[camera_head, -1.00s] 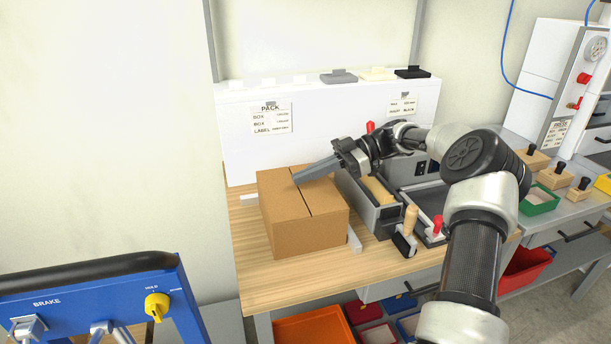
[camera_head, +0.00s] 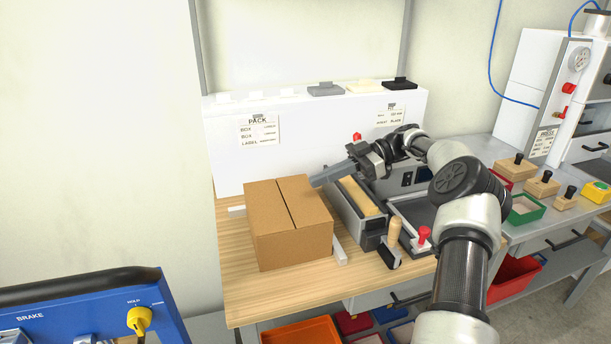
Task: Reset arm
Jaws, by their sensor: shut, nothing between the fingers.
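My gripper (camera_head: 318,181) is shut and empty. Its long grey fingers point left, and their tips are by the upper right edge of a closed brown cardboard box (camera_head: 290,238); I cannot tell whether they touch it. My arm comes in from the lower right and bends over the bench, with the wrist in front of the white panel. The box sits on the wooden bench top (camera_head: 245,297), its top flaps meeting at a dark seam.
A grey metal trough (camera_head: 371,227) with a wooden block stands right of the box. A wooden-handled tool (camera_head: 394,235) and a red-knobbed piece (camera_head: 423,238) are near the front edge. A white panel (camera_head: 315,130) stands behind. A blue BRAKE cart (camera_head: 85,305) is at lower left.

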